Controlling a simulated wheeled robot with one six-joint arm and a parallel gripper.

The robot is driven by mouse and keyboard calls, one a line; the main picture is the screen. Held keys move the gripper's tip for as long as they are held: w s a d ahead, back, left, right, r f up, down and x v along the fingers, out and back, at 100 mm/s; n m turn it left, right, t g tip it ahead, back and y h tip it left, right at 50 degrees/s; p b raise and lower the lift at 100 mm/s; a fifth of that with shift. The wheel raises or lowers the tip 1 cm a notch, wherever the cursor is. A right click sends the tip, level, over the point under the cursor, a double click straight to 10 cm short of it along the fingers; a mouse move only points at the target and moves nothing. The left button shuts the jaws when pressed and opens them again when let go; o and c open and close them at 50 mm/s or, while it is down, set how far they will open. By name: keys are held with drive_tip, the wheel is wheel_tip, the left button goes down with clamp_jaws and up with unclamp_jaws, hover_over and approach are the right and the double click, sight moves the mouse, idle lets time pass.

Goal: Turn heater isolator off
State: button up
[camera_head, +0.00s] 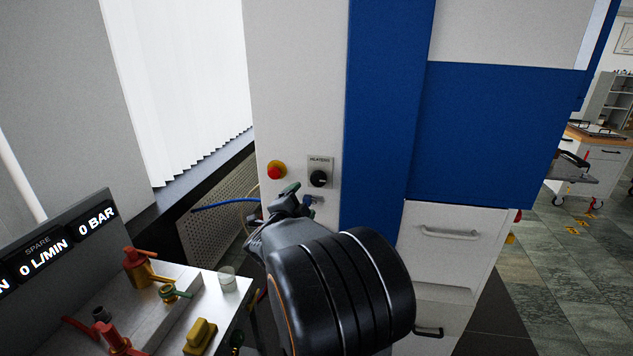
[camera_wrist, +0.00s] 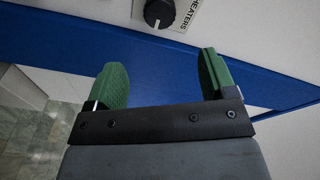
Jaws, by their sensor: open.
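The heater isolator is a black rotary knob (camera_head: 319,179) on a grey plate (camera_head: 320,163) labelled HEATERS, fixed to the white side panel of a tall cabinet. In the wrist view the knob (camera_wrist: 159,12) shows at the top edge, partly cut off, with the label beside it. My gripper (camera_head: 297,194) is just below the knob in the head view, apart from it. In the wrist view its two green fingers (camera_wrist: 162,80) are spread wide with nothing between them. Which setting the knob points to is too small to tell.
A red push button on a yellow base (camera_head: 277,169) sits left of the knob. A blue cabinet panel (camera_head: 388,110) is to the right. A bench at lower left carries valves and a clear cup (camera_head: 227,279). Blue and yellow hoses (camera_head: 228,204) run behind my gripper.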

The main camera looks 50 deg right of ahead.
sight(318, 180)
drive_tip(key=p+x, duration=0.2)
drive_tip(key=x, duration=1)
drive_tip(key=shift+w+d, duration=0.15)
drive_tip(key=shift+d, duration=0.15)
drive_tip(key=shift+c, duration=0.3)
